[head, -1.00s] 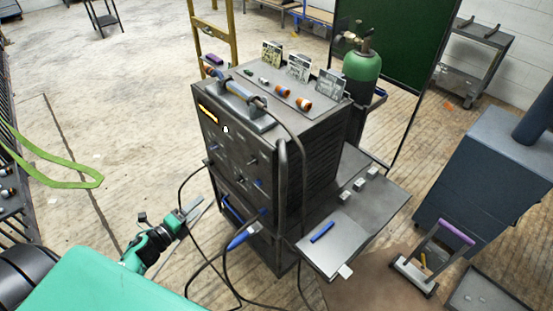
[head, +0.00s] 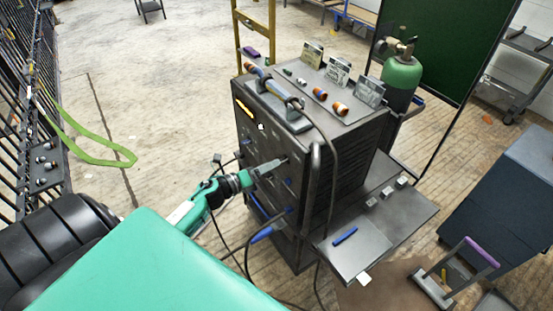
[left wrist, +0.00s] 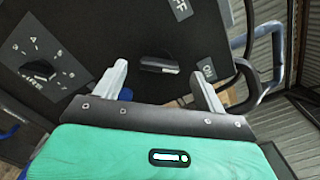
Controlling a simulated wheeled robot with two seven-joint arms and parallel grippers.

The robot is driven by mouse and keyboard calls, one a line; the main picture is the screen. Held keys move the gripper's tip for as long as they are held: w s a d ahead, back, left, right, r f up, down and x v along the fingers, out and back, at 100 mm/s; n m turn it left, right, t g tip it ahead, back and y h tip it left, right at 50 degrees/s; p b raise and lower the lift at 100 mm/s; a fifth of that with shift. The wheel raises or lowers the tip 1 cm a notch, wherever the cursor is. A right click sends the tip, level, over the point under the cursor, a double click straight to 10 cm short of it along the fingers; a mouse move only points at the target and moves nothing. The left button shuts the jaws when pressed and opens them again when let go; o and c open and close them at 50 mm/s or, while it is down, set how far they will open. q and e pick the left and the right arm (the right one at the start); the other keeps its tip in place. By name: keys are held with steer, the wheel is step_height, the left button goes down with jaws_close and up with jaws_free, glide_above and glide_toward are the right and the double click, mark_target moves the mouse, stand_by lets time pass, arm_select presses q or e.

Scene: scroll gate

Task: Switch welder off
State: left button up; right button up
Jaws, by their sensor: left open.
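The welder (head: 300,150) is a dark box-shaped machine in the middle of the head view. Its front panel faces my left arm. In the left wrist view the panel (left wrist: 105,45) shows a dark switch lever (left wrist: 158,66), with an "ON" label (left wrist: 207,69) beside it and a label ending in "FF" (left wrist: 181,8) above. My left gripper (head: 275,165) is at the front panel. In the left wrist view its open fingers (left wrist: 163,85) stand on either side of the lever, which lies just beyond the tips; contact cannot be told. My right gripper is not in view.
A numbered dial (left wrist: 40,70) is on the panel at the left of the wrist view. A blue handle (left wrist: 275,45) is at its right. A side shelf (head: 385,230), a green gas cylinder (head: 401,80) and a blue cabinet (head: 505,200) stand right of the welder. Cables hang in front.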

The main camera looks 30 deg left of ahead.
mark_target(282, 161)
arm_select(q)
steer(key=shift+p+x, duration=0.4)
steer(key=shift+x, duration=1.55)
steer(key=c, duration=1)
